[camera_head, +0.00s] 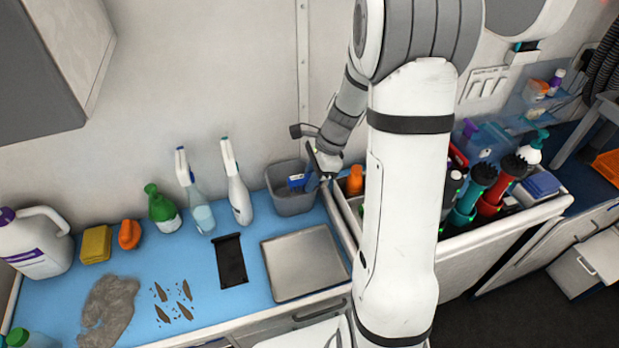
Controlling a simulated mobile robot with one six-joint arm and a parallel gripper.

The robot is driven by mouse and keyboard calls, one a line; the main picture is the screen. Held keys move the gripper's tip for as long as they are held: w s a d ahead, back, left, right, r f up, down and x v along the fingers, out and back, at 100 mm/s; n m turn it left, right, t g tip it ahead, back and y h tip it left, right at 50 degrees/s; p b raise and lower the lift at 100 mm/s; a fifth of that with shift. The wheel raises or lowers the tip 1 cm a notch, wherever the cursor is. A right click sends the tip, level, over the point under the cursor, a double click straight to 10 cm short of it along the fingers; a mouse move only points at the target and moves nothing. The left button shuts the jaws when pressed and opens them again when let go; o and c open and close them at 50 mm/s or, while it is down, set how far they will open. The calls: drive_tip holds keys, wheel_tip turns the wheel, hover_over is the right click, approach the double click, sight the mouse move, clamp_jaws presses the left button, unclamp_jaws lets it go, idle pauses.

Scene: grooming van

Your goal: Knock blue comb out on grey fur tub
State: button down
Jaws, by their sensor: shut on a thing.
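The grey fur tub (292,204) stands against the back wall on the blue counter, to the right of the spray bottles. The blue comb (298,182) shows at the tub's opening, near its right rim. My gripper (312,178) is shut on the blue comb, over the right side of the tub. The comb's far end is small and partly hidden, and I cannot tell whether it touches the rim.
A metal tray (303,262) lies in front of the tub. Two spray bottles (237,192) stand to its left. A white bin (462,242) of clippers and bottles stands to the right.

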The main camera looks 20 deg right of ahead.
sight(306, 176)
drive_tip(key=shift+f+b, duration=0.45)
drive_tip(key=shift+f, duration=0.45)
idle(0.7)
drive_tip(key=shift+s, duration=0.1)
drive_tip(key=shift+r+p, duration=2.65)
drive_tip(key=shift+r, duration=0.4)
